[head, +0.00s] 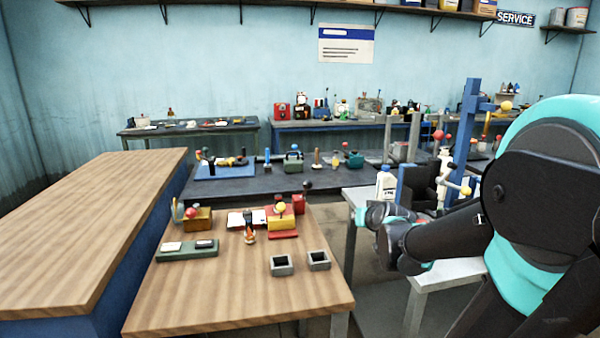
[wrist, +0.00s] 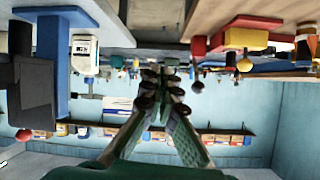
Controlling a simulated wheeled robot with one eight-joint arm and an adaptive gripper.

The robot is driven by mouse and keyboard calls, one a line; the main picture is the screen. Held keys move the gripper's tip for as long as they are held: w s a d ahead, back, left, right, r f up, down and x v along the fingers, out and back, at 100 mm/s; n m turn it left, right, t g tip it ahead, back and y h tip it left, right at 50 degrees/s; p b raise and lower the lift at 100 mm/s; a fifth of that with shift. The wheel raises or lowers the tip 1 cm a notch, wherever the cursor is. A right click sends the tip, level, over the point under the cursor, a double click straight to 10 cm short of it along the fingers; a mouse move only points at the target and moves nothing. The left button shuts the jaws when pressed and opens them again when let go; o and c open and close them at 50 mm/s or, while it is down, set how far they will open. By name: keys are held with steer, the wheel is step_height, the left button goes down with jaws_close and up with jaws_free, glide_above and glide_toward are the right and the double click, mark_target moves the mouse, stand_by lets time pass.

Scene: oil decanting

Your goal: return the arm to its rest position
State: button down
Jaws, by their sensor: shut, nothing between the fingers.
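My arm is folded at the right of the head view, with its teal and black links large in front. Its wrist end hangs low beside the right edge of the wooden table (head: 245,295). My gripper (wrist: 162,76) shows in the wrist view, where the room appears upside down. Its two green fingers come together at the tips and hold nothing. In the head view the fingers cannot be made out behind the wrist. A white bottle (head: 385,184) stands just beyond the wrist; it also shows in the wrist view (wrist: 85,55), apart from the fingers.
A blue post stand (head: 467,125) rises behind the arm. Two grey square cups (head: 282,265) (head: 318,260), a yellow and red box (head: 282,222) and a green tray (head: 188,251) are on the wooden table. A long wooden counter (head: 90,215) at left is bare.

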steer(key=s+f+g+h, duration=0.1)
steer(key=s+f+g, duration=0.3)
steer(key=s+f, duration=0.5)
steer(key=s+d+f+g, duration=0.1)
steer(key=s+f+g, duration=0.3)
steer(key=s+f, duration=0.4)
steer(key=s, duration=0.5)
steer(key=shift+s+d+f+h, duration=0.2)
steer(key=shift+s+f+h, duration=0.15)
steer(key=shift+s+h, duration=0.05)
